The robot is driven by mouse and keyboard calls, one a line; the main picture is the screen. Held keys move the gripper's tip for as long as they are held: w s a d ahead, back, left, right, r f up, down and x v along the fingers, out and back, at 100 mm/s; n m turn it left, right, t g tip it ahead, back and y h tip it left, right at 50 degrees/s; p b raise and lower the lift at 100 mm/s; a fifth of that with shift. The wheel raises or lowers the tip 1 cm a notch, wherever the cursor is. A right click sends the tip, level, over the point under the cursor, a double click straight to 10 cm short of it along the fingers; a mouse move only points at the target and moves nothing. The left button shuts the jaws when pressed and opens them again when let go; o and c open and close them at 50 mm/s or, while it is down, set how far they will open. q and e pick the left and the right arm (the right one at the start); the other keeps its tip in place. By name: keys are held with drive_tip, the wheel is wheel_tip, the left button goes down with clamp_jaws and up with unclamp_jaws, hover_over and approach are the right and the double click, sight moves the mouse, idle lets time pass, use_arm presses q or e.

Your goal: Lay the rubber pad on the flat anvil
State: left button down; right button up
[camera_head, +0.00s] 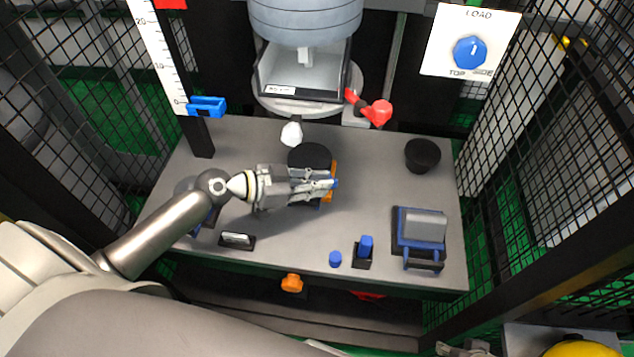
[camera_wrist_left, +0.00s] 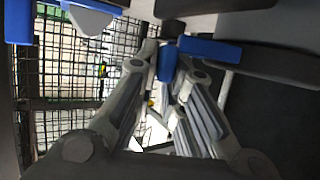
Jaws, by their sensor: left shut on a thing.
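My left gripper (camera_head: 328,184) reaches in from the left over the middle of the bench, shut on a small blue piece (camera_wrist_left: 165,62) that shows between its fingertips. In the left wrist view a blue bar (camera_wrist_left: 210,47) and a dark edge lie beside the fingertips. I cannot tell whether the blue piece belongs to the rubber pad. A black round disc (camera_head: 309,156) shows just behind the gripper, with an orange part (camera_head: 333,172) at its right side. The gripper covers its front part, so I cannot tell pad from anvil there.
A white pointed striker (camera_head: 291,133) hangs behind the disc, under the drop weight. A black cup (camera_head: 422,154) and a blue-framed fixture (camera_head: 419,228) stand at the right. A small blue cylinder (camera_head: 335,259) and a blue block (camera_head: 366,245) are near the front edge. Mesh fences flank the bench.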

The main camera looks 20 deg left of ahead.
use_arm(q)
drive_tip(key=c, duration=1.5)
unclamp_jaws()
drive_tip(key=shift+o, duration=0.3)
